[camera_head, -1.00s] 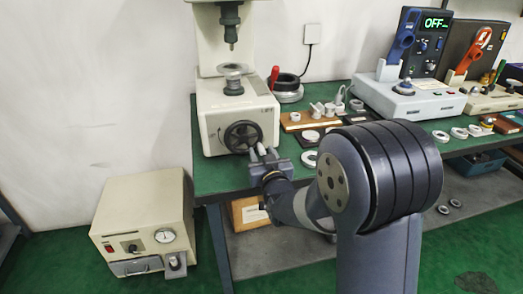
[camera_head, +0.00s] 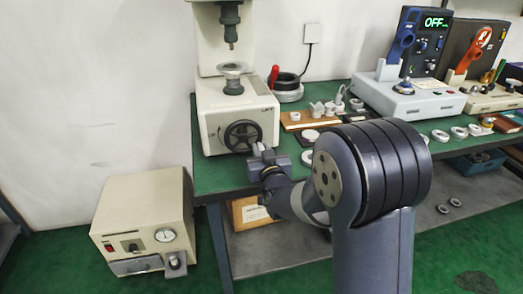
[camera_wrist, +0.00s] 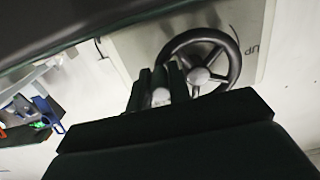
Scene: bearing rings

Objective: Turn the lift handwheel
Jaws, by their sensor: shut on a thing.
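The lift handwheel (camera_head: 243,135) is a dark spoked wheel on the front of the cream machine (camera_head: 214,117). It also shows in the wrist view (camera_wrist: 199,76), with a grey hub. My gripper (camera_head: 259,149) is at the wheel's lower right rim in the head view. In the wrist view its two dark fingers (camera_wrist: 160,84) are closed around a small pale handle (camera_wrist: 160,97) beside the wheel's rim. The join of handle and wheel is hidden by the fingers.
The green bench (camera_head: 222,178) carries a wooden board (camera_head: 292,126) with small parts and a blue-handled device (camera_head: 408,100) to the right. A cream box with a gauge (camera_head: 145,222) stands on the floor at left. The wall at left is bare.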

